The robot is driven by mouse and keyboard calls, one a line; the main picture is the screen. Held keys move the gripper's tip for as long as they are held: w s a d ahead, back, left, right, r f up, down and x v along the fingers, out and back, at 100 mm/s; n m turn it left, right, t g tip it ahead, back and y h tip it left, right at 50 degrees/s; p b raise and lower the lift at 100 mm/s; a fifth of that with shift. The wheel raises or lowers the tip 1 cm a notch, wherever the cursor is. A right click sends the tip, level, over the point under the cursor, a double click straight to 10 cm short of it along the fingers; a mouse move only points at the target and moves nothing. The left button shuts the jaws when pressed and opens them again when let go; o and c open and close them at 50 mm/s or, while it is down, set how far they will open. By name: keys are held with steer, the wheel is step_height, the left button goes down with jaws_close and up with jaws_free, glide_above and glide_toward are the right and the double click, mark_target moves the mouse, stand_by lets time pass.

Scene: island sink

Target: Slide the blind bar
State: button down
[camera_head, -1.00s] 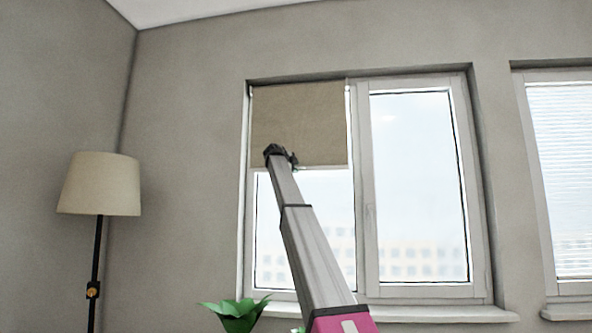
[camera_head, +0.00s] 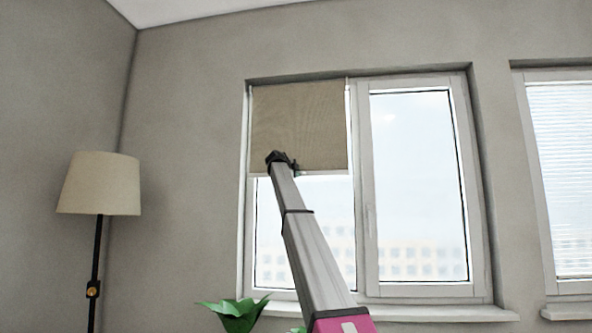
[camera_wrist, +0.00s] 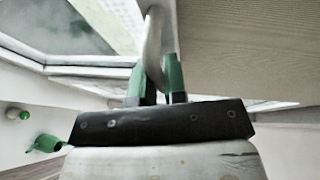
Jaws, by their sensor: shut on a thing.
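A tan roller blind (camera_head: 298,125) covers the upper part of the left window pane. Its pale bottom bar (camera_head: 325,175) runs level across the pane. In the wrist view the blind's fabric (camera_wrist: 250,45) fills the upper right, and the light bar (camera_wrist: 154,45) runs down between my green-tipped fingers. My gripper (camera_wrist: 160,80) is shut on the bar. In the head view my gripper (camera_head: 279,160) is at the blind's lower edge, left of its middle; the fingertips are too small to make out there.
A floor lamp (camera_head: 100,184) stands at the left. A green plant (camera_head: 236,313) is low by the sill (camera_head: 440,314). The right pane (camera_head: 417,185) is uncovered. Another window with a slatted blind (camera_head: 560,170) is at the far right.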

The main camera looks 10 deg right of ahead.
step_height(320, 180, down, 17)
steer(key=shift+f, duration=0.15)
steer(key=c, duration=1.2)
jaws_free()
steer(key=shift+s+a, duration=0.1)
steer(key=shift+s, duration=0.05)
steer(key=v, duration=1)
steer(key=shift+s+a, duration=0.2)
